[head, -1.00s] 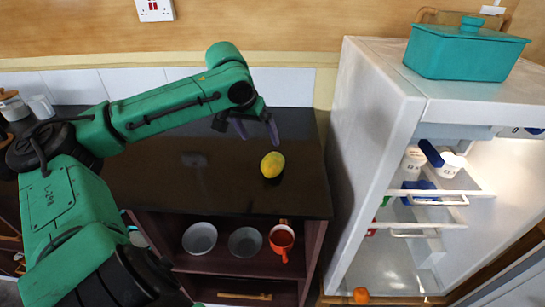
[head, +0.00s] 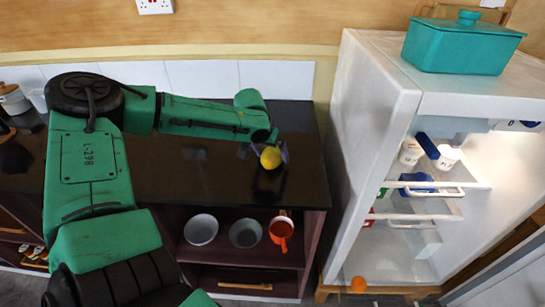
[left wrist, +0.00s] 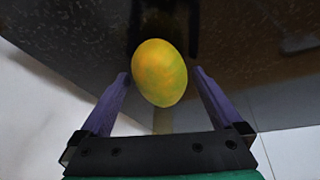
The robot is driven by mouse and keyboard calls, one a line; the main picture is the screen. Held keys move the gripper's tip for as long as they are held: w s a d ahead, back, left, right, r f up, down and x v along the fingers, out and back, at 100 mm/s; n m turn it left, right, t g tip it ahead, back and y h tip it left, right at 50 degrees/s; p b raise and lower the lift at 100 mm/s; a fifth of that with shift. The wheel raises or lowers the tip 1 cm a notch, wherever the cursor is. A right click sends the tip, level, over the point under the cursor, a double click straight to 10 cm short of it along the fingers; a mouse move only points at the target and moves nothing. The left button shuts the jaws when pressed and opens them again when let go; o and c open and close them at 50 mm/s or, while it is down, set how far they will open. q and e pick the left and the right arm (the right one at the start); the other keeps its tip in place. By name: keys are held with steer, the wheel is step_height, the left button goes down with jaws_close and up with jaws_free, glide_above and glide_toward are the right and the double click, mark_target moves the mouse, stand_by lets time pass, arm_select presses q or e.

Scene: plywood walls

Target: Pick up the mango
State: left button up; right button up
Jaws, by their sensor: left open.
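The yellow-green mango (head: 270,157) is at the right end of the dark countertop in the head view. It also shows in the left wrist view (left wrist: 160,73), ahead of and between my two purple fingers. My left gripper (head: 269,153) is open around the mango, with a finger on either side. In the left wrist view the fingers (left wrist: 164,78) show gaps to both sides of the fruit. My right gripper is not in view.
The dark countertop (head: 190,170) has free room left of the mango. An open white fridge (head: 375,110) stands close at the right, with a teal lidded box (head: 460,48) on top.

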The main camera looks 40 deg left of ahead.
arm_select(q)
steer(key=shift+s+r, duration=0.1)
steer(key=c, duration=1.5)
steer(key=shift+r, duration=0.1)
